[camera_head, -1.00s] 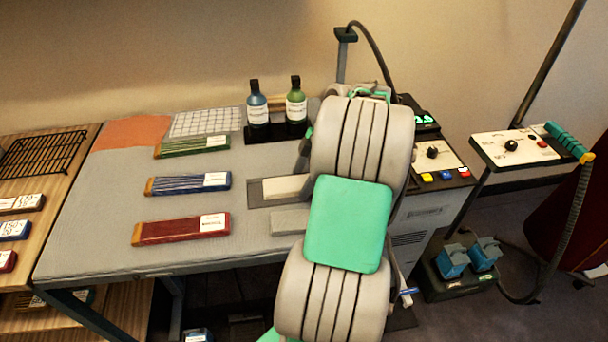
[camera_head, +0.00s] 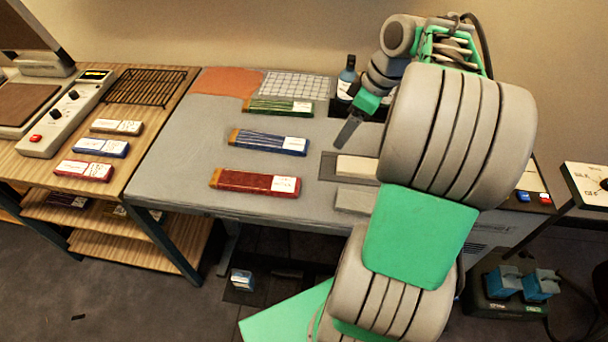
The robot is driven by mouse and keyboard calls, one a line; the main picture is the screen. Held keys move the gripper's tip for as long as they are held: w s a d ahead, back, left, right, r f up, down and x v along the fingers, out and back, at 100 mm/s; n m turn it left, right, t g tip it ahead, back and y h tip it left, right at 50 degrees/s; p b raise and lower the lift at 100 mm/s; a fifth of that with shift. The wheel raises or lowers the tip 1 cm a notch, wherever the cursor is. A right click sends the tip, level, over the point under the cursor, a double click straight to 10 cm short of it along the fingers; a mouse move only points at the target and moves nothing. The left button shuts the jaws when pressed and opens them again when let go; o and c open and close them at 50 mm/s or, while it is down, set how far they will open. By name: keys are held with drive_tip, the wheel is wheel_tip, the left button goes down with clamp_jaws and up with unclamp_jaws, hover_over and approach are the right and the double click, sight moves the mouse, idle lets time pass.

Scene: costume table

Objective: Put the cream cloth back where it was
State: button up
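A flat cream piece (camera_head: 357,168), which looks like the cream cloth, lies on a dark mat (camera_head: 328,167) at the right part of the grey table. My arm covers the right end of this area. My gripper (camera_head: 346,134) points down and to the left above the table, just behind and above the cream piece and apart from it. Its fingers show edge-on as one dark shape, so I cannot tell whether they are open. Nothing shows hanging from it.
Green (camera_head: 278,107), blue (camera_head: 268,142) and red (camera_head: 255,183) labelled bundles lie on the grey table (camera_head: 195,150). A grey block (camera_head: 354,199) lies in front of the cream piece. A blue-labelled bottle (camera_head: 346,78) stands behind my gripper. A wooden bench (camera_head: 150,90) stands left.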

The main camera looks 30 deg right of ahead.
drive_tip(key=s+a+m+h, duration=0.15)
drive_tip(key=a+m, duration=0.25)
drive_tip(key=a, duration=1.1)
drive_tip(key=s+a+f+m+t+h, duration=0.1)
drive_tip(key=s+a+f+m, duration=0.2)
drive_tip(key=s+a, duration=0.2)
drive_tip(key=shift+s+f+m, duration=0.2)
drive_tip(key=shift+s+m, duration=0.1)
drive_tip(key=shift+s, duration=0.7)
drive_tip(key=shift+h, duration=0.25)
